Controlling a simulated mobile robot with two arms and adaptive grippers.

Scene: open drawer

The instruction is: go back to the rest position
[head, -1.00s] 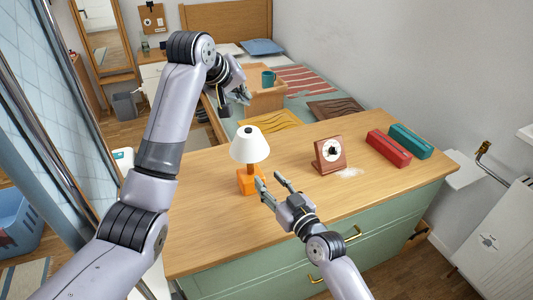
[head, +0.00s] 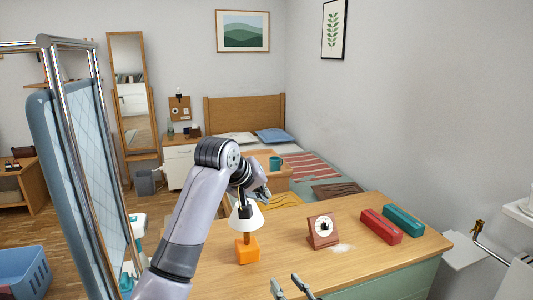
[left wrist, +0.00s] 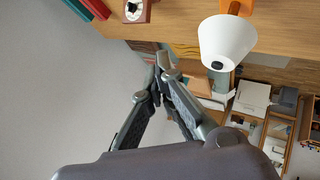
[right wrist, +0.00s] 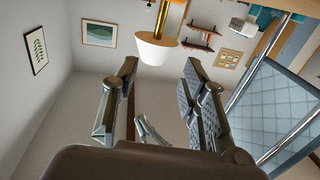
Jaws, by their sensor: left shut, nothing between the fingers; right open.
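My left gripper (head: 258,192) is above the lamp in the head view, partly overlapping its white shade (head: 245,218). In the left wrist view, the left fingertips (left wrist: 163,64) meet with nothing between them, and the shade (left wrist: 226,40) shows to their right. My right gripper (head: 286,284) is at the bottom edge of the head view, with only its fingers showing. In the right wrist view its fingers (right wrist: 160,72) are spread and empty, with the lampshade (right wrist: 156,50) beyond the gap.
The wooden dresser top (head: 290,252) holds the orange lamp base (head: 247,248), a small clock (head: 323,231), a red box (head: 381,226) and a teal box (head: 404,219).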

